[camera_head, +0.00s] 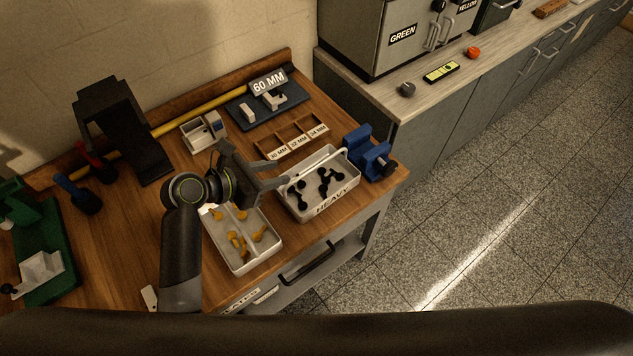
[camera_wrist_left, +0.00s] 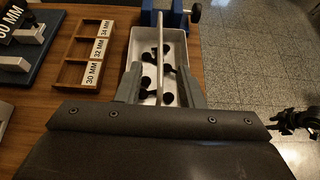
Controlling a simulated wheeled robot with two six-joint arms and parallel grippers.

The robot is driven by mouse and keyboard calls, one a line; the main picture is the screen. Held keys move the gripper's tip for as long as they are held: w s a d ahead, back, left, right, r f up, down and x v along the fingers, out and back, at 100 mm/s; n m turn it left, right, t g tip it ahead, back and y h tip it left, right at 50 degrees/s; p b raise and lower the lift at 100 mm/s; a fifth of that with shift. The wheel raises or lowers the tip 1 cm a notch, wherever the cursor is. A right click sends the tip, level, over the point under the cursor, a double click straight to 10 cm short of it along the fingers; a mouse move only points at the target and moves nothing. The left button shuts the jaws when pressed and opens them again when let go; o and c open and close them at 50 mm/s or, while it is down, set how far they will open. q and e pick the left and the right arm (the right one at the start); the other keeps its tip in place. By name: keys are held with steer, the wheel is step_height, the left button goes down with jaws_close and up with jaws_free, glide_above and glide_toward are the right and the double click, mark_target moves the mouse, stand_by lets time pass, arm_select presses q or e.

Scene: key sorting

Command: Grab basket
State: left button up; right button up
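The basket (camera_head: 296,208) is a white bin labelled HEAVY, near the front right of the wooden workbench. It holds several black key-like pieces, and a thin pale handle (camera_head: 318,165) runs along its top. My left gripper (camera_head: 284,174) is at the basket's left side, with its fingers spread and pointing towards it. In the left wrist view the basket (camera_wrist_left: 183,47) lies ahead, and its handle (camera_wrist_left: 158,50) runs between the two grey fingers of my left gripper (camera_wrist_left: 160,75). The fingers look apart from the handle.
A white divided tray (camera_head: 243,268) with yellow pieces sits left of the basket. A blue vise (camera_head: 368,150) stands close on its right. A wooden size rack (camera_head: 294,137) lies behind it. The bench edge and open floor are to the right.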

mark_target(309, 170)
arm_select(q)
steer(key=x, duration=0.5)
steer(key=shift+w+d+f, duration=0.1)
steer(key=shift+d+f, duration=0.05)
steer(key=shift+d, duration=0.1)
steer(key=shift+f+p+x, duration=0.25)
steer(key=shift+p+x, duration=0.15)
steer(key=shift+x, duration=2.45)
steer(key=shift+a, duration=0.1)
jaws_close()
